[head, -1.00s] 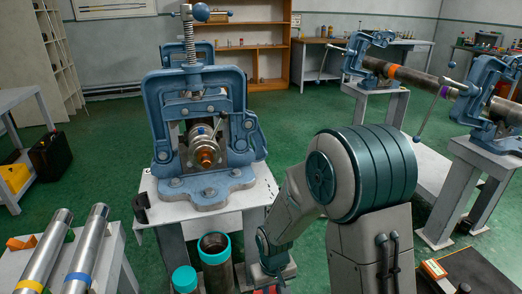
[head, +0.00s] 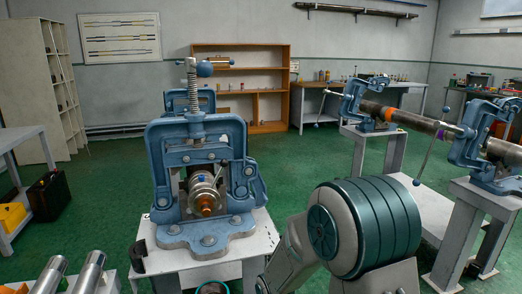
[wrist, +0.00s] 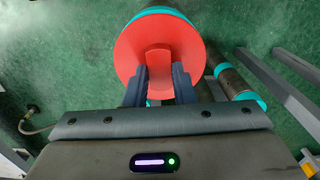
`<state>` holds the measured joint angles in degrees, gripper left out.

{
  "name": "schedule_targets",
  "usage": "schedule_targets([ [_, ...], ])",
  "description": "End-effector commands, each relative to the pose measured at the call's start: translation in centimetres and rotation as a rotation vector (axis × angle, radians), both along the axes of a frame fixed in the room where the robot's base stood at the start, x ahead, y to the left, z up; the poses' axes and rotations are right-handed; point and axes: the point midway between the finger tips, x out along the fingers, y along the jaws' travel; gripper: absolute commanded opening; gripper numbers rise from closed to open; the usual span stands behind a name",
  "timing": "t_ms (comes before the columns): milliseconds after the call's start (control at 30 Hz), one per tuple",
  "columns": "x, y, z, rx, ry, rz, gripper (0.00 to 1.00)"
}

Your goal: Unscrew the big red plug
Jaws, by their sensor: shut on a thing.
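The big red plug (wrist: 185,42) shows in the wrist view as a round red disc with a raised grip bar across its middle. It sits at the end of a pipe with a teal band (wrist: 160,11). My gripper (wrist: 160,75) is shut on the plug's raised bar, one dark finger on each side. The lower part of the disc is hidden behind the fingers and the gripper body. In the head view neither the plug nor my gripper shows; only my arm's upper part is visible.
A blue pipe vise (head: 200,180) stands on a white table (head: 262,232), holding a metal fitting. A teal-ended pipe (wrist: 236,82) lies right of the plug in the wrist view, near grey legs (wrist: 290,85). More vises (head: 475,140) hold a long pipe at right. Green floor is open between.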

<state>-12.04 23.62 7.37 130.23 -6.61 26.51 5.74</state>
Motion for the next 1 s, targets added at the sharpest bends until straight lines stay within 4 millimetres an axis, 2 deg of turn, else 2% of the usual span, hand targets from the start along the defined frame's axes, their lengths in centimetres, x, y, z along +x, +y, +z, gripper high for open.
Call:
schedule_targets([
  [600, 0.0, 0.0, 3.3, 0.0, -0.001, 0.001, 0.0],
  [1000, 0.2, 0.0, 3.5, 0.001, -0.002, -0.002, 0.0],
])
